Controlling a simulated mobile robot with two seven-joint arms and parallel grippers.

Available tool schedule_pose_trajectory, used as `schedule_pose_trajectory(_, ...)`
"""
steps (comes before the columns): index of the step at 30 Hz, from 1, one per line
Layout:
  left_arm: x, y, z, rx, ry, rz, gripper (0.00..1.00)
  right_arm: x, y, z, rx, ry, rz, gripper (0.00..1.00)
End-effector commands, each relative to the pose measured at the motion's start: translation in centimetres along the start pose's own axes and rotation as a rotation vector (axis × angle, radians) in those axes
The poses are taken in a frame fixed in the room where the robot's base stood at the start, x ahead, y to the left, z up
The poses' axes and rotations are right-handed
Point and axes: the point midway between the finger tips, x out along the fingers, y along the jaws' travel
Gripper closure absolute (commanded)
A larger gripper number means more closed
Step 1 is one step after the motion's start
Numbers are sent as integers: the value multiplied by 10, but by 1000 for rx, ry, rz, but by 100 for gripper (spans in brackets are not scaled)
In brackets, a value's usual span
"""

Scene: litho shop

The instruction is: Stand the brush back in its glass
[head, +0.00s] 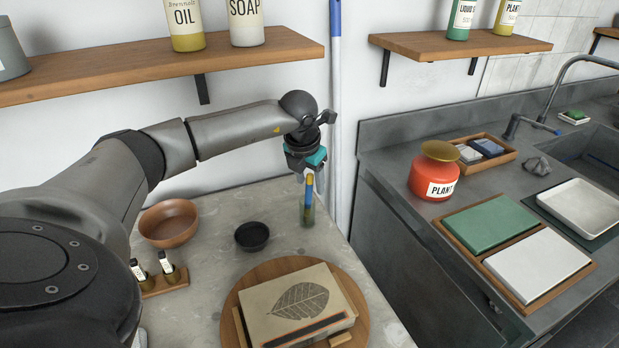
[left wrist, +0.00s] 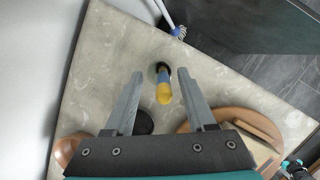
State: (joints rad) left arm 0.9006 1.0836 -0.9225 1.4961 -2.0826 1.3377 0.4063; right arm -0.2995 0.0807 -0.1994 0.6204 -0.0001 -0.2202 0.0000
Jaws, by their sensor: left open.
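The brush (head: 309,187), with yellow and blue on it, stands about upright in the clear glass (head: 307,216) near the back right of the stone table. In the left wrist view, the brush (left wrist: 163,91) points its yellow end toward the camera. My left gripper (head: 308,174) is above the glass, at the top of the brush. Its fingers are apart, with the brush showing between them; I see no finger touching it. The bottom of the brush is hard to make out. A dark and teal part at the wrist view's lower right edge looks like my right gripper (left wrist: 293,168); its jaws are unclear.
A black bowl (head: 252,236) and a brown bowl (head: 168,222) stand left of the glass. A round wooden board (head: 234,309) carries a leaf-print block in front. A blue and white pole (head: 336,120) stands behind. A wooden shelf (head: 120,75) hangs above.

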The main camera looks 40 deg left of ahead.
Motion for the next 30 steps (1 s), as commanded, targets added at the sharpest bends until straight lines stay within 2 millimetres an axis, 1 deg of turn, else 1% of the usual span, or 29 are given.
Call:
schedule_pose_trajectory(4, -9, 0, 1, -1, -3, 0, 44, -1, 0, 0, 0, 0, 0, 50)
schedule_pose_trajectory(7, -25, 1, 1, 0, -5, 1, 44, -3, 0, 0, 0, 0, 0, 50)
schedule_pose_trajectory(11, -55, 1, 1, 0, -6, 1, 44, -5, 0, -1, 0, 0, -1, 50)
schedule_pose_trajectory(15, -90, 0, 1, 1, -5, 1, 44, -8, 0, -1, 0, 0, -1, 50)
schedule_pose_trajectory(18, -112, 1, 1, 0, -5, 1, 44, -9, 0, -1, 0, 0, -1, 50)
schedule_pose_trajectory(21, -130, 0, 1, 1, -4, 0, 44, -10, 0, -1, -1, 0, -1, 50)
schedule_pose_trajectory(25, -145, 0, 1, 1, -3, 0, 44, -11, 0, -1, -1, 0, -1, 50)
schedule_pose_trajectory(30, -152, 0, 0, 0, -1, 0, 44, -12, -1, -1, -1, 0, -1, 50)
